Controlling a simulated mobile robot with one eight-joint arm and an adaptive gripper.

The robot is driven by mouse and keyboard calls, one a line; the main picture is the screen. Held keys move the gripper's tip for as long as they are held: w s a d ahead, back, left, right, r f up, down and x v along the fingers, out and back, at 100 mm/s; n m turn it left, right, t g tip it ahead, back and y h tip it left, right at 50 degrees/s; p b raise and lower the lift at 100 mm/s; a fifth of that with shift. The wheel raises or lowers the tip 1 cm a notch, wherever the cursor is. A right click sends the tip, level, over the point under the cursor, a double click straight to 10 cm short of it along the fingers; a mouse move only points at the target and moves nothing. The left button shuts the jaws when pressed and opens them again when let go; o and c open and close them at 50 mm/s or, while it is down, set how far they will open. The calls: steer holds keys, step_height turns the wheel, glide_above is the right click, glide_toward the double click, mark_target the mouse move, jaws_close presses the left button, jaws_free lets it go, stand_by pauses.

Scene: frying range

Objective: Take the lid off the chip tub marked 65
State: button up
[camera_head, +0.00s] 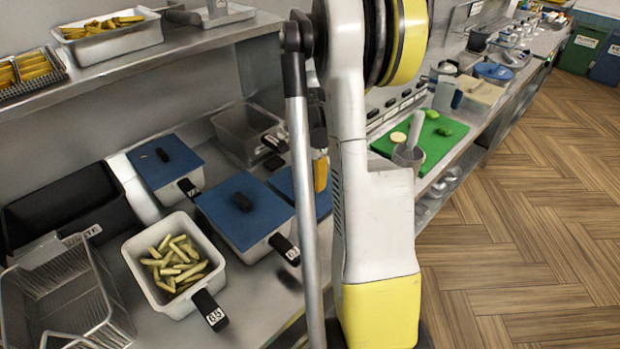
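The tub marked 65 (205,262) stands at the front of the steel counter, with its black handle (210,310) toward the front right. It has no lid on it, and yellow chips (174,262) show inside. A blue lid with a dark knob (262,221) covers the tub right behind it to the right, whose handle tag seems to read 01 or 07. Another blue lid or panel (284,184) shows farther right, partly hidden by my arm; I cannot tell what it rests on. My gripper is mostly hidden behind my arm, and its fingertips cannot be made out.
Another blue-lidded tub (150,176) and an open empty metal tub (240,130) stand behind. A black bin (60,215) and a wire basket (70,285) fill the left. A shelf (160,62) overhangs the back. A green board (440,140) lies at right.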

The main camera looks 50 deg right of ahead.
steer(key=shift+f+b, duration=0.35)
steer(key=shift+b, duration=0.05)
stand_by(0.4)
steer(key=o, duration=1.3)
steer(key=shift+r, duration=0.1)
step_height(320, 180, up, 12)
steer(key=shift+f, duration=0.1)
